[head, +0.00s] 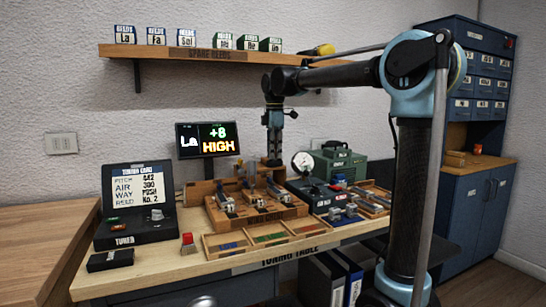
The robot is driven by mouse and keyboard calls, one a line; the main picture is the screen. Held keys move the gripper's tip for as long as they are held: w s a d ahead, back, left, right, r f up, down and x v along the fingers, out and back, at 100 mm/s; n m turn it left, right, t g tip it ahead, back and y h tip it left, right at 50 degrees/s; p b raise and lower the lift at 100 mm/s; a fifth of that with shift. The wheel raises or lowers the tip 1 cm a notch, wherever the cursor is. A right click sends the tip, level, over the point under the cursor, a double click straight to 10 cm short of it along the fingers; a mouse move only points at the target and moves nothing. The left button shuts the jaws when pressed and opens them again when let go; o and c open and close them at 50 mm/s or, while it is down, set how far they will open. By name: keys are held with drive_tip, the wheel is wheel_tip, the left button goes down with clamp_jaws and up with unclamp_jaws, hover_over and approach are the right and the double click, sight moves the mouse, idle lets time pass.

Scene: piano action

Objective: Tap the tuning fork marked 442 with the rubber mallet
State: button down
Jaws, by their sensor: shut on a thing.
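My gripper (273,146) points straight down over the back of the wooden work block (262,219) on the tuning table. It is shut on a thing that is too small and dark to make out. I cannot tell whether that thing is the rubber mallet. Small metal parts stand on the work block below and left of the gripper. I cannot pick out a tuning fork or a 442 mark on them. The tuning card screen (138,190) at the left reads pitch 442.
A display (207,140) reads La +8 HIGH. A divided tray (262,238) lies at the table's front. A red-topped item (187,243) stands left of it. A round gauge (302,162) and green case (340,165) stand right. A shelf (205,54) hangs above.

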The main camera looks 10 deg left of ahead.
drive_tip(key=shift+w+d+r, duration=0.15)
drive_tip(key=shift+d+r, duration=0.1)
drive_tip(key=shift+r, duration=0.45)
drive_tip(key=shift+w+d+r, duration=0.1)
drive_tip(key=shift+d+r, duration=0.1)
drive_tip(key=shift+r, duration=0.45)
drive_tip(key=shift+w+d+r, duration=0.15)
drive_tip(key=shift+d+r, duration=0.1)
drive_tip(key=shift+r, duration=0.45)
idle(2.8)
